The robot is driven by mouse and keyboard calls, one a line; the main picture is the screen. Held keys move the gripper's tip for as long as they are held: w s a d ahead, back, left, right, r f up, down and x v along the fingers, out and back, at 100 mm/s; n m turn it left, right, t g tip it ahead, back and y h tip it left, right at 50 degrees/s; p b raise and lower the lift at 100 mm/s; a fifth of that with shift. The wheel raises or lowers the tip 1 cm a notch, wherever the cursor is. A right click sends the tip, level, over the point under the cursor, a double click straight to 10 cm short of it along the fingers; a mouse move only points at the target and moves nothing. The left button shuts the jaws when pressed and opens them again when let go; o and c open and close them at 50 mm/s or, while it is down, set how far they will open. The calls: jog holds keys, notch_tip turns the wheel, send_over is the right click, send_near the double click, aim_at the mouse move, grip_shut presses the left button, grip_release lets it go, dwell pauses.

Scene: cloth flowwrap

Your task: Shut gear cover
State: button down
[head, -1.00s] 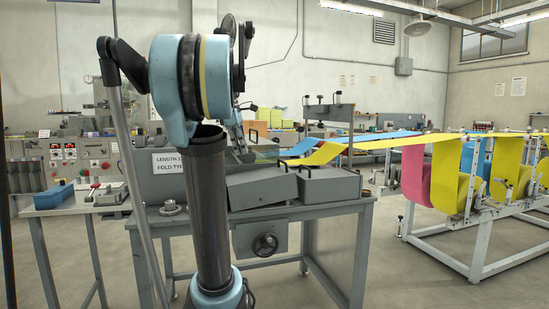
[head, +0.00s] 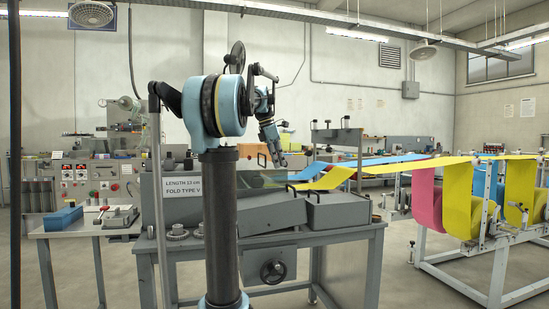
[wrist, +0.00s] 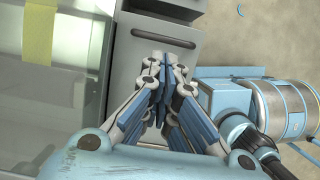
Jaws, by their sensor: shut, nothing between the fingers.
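Two grey covers with black handles sit on top of the grey folding machine in the head view: a left one (head: 268,214) and a right one (head: 338,210). I cannot tell which is the gear cover. The left one slopes, and my arm's column hides its left end. My gripper (head: 281,160) hangs pointing down behind and above the left cover, with clear space below it. In the wrist view my gripper (wrist: 161,65) is shut and empty.
Yellow web (head: 330,179) runs in from the unwind stand at right.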

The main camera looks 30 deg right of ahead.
send_over(284, 195)
jog(key=f, duration=0.7)
jog(key=shift+s+a+f, duration=0.15)
jog(key=shift+s+f, duration=0.2)
jog(key=shift+f, duration=0.05)
